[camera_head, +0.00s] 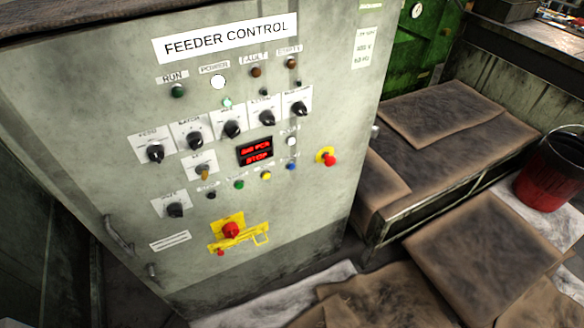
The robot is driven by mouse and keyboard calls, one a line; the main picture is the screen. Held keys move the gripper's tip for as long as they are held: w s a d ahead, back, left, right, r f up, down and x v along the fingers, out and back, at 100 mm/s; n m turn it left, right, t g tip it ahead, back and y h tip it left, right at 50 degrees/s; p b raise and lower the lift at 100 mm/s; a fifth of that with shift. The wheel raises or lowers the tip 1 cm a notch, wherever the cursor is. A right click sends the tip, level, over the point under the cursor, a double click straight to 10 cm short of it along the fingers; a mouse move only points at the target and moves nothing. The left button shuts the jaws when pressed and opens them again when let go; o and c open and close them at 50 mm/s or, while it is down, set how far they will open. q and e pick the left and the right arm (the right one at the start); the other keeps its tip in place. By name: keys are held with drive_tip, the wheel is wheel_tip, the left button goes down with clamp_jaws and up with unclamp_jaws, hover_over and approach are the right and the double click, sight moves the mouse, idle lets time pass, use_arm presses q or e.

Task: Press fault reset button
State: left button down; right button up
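A grey control cabinet (110,90) labelled "FEEDER CONTROL" fills the left and middle of the head view. Its lower row has a black button (211,195), a green button (239,185), a yellow button (266,175) and a blue button (291,166). The small labels above them are too blurred to read, so I cannot tell which is the fault reset. The fault lamp (256,72) near the top is dull brown and looks unlit. A small display (255,151) shows red text, with "STOP" on its lower line. Neither of my grippers is in view.
A red emergency button (329,158) sits right of the row. A red knob (231,231) on a yellow latch is below. Black rotary switches (233,128) are above. A low brown-topped bench (480,145), loose brown sheets (485,250) and a red-black bucket (551,175) stand right.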

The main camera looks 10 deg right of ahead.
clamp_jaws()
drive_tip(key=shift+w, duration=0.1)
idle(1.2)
